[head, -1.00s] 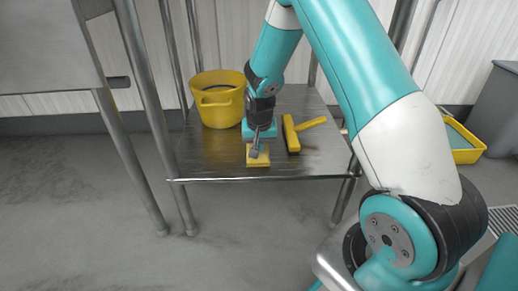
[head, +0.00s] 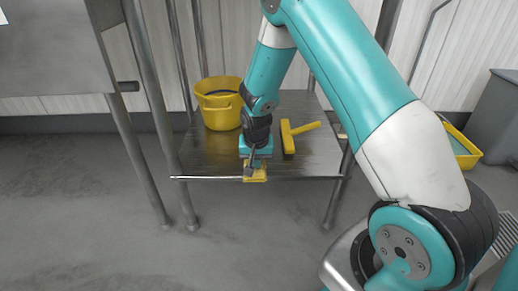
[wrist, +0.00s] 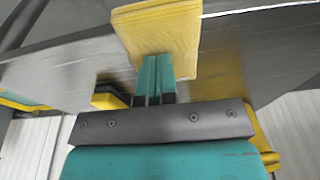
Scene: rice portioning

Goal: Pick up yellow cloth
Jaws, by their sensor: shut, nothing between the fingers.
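The yellow cloth (head: 260,177) is a flat piece at the front edge of the metal table. In the wrist view the cloth (wrist: 160,30) reaches past the table edge, so part of it overhangs. My gripper (head: 249,172) points down onto the cloth and covers part of it in the head view. In the wrist view its two teal fingers (wrist: 155,65) are together, with their tips over the near part of the cloth. They hold nothing. Whether the fingertips press on the cloth cannot be told.
On the table (head: 215,160), a yellow bucket (head: 219,108) stands at the back left. A yellow T-shaped tool (head: 288,138) lies right of my gripper. A yellow container (head: 462,148) is at the far right. A metal leg and panel stand left of the table.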

